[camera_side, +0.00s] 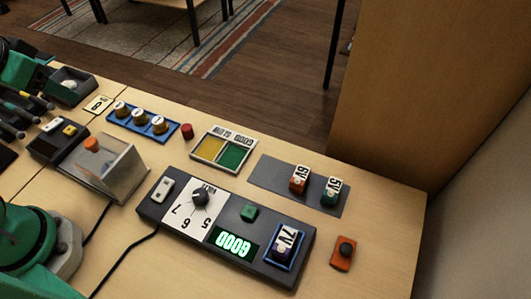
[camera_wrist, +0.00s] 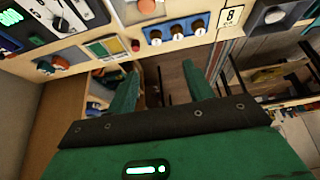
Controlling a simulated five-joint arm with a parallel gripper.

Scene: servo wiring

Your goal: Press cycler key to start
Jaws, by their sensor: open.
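Part of the cycler shows at the upper left of the wrist view (camera_wrist: 92,12). My gripper (camera_wrist: 160,88) is open and empty, its green fingers apart, away from the cycler in the wrist view. I cannot make out the fingertips in the side view.
A yellow-and-green tile tray (camera_side: 223,150), a red cap (camera_side: 187,131) and a blue rack (camera_side: 140,128) of three knobs stand behind the cycler. A clear box (camera_side: 118,170) is to its left. A grey mat (camera_side: 270,174) holds two blocks; an orange button (camera_side: 343,254) is at the right.

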